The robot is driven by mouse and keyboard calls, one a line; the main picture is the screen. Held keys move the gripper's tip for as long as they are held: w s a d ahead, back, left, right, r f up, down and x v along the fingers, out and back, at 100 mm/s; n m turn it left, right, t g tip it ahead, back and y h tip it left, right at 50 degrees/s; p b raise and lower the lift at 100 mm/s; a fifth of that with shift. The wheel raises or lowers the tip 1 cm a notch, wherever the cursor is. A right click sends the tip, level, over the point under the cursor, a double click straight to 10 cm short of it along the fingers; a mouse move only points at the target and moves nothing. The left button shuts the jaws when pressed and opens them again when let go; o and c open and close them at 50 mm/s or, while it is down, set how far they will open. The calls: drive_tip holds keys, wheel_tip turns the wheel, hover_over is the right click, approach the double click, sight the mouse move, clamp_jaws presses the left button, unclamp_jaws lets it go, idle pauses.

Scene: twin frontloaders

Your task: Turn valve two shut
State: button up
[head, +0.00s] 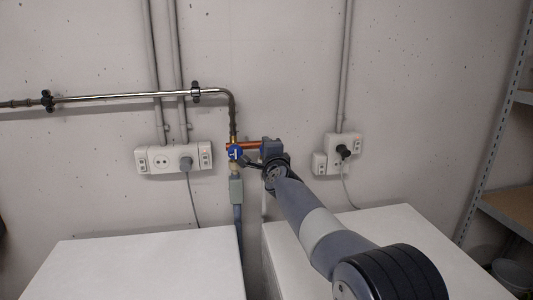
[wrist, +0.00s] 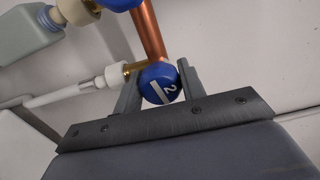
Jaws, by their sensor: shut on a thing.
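Valve two is a round blue knob (wrist: 160,83) with a white "2" and a white bar, seen in the wrist view. It sits at the end of a copper pipe (wrist: 149,30), with a brass and white hose fitting (wrist: 118,75) to its left. My gripper (wrist: 158,88) has one finger on each side of the knob and is shut on it. In the head view my gripper (head: 270,150) is at the right end of the copper pipe (head: 246,145) and hides valve two. Another blue knob (head: 235,152) shows left of it.
Two white machine tops (head: 150,265) stand below, with a narrow gap between them. Wall sockets (head: 172,159) are left and right (head: 337,150) of the valves. A metal pipe (head: 130,96) runs along the wall. A shelf rack (head: 495,120) stands at the right.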

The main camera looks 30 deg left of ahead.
drive_tip(key=shift+m, duration=1)
drive_tip(key=o, duration=1)
drive_tip(key=shift+c, duration=0.2)
drive_tip(key=shift+d, duration=0.1)
drive_tip(key=b+v, duration=0.6)
drive_tip(key=v, duration=0.4)
drive_tip(key=shift+s+d+b, duration=0.2)
drive_tip(key=shift+s+b, duration=0.05)
drive_tip(key=shift+b, duration=0.05)
